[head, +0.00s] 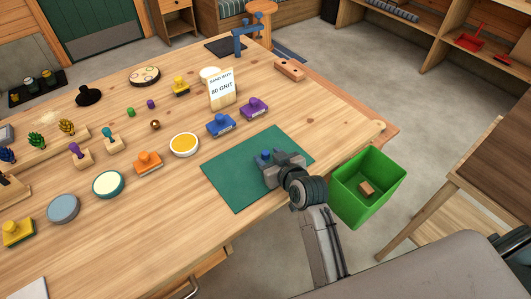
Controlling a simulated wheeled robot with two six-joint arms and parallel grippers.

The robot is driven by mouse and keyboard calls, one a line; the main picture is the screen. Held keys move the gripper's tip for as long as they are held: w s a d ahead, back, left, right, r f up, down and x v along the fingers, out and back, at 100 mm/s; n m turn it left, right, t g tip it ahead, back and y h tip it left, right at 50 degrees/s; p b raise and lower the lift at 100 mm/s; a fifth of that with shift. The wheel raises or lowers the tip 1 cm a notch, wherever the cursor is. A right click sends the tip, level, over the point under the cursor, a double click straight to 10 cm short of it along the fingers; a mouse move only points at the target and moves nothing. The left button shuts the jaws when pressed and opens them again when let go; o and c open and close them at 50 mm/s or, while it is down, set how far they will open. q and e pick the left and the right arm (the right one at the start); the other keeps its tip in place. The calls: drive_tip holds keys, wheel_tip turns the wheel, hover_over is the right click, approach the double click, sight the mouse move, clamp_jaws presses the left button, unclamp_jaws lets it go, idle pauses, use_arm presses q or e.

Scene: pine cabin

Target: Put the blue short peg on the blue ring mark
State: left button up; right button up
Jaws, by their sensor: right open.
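A small blue piece (264,154), which looks like the blue short peg, shows on the green mat (232,187) at the front right of the table. My right gripper (265,170) is open, low over the mat, right at this blue piece and partly covering it. I cannot tell whether the piece stands between the fingers or just beyond them. I cannot make out a blue ring mark; the gripper and wrist cover part of the mat. My left gripper is not in view.
A green bin (368,188) with a small wooden block stands beside the table's right edge. A blue stamp-like block (221,125), a purple one (254,107) and a yellow-topped round tin (184,145) sit behind and left of the mat. The mat's left part is clear.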

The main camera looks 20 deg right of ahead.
drive_tip(key=shift+w+a+f, duration=0.1)
drive_tip(key=shift+w+f, duration=0.15)
drive_tip(key=shift+w, duration=0.3)
drive_tip(key=shift+s, duration=0.1)
clamp_jaws()
drive_tip(key=shift+r, duration=0.1)
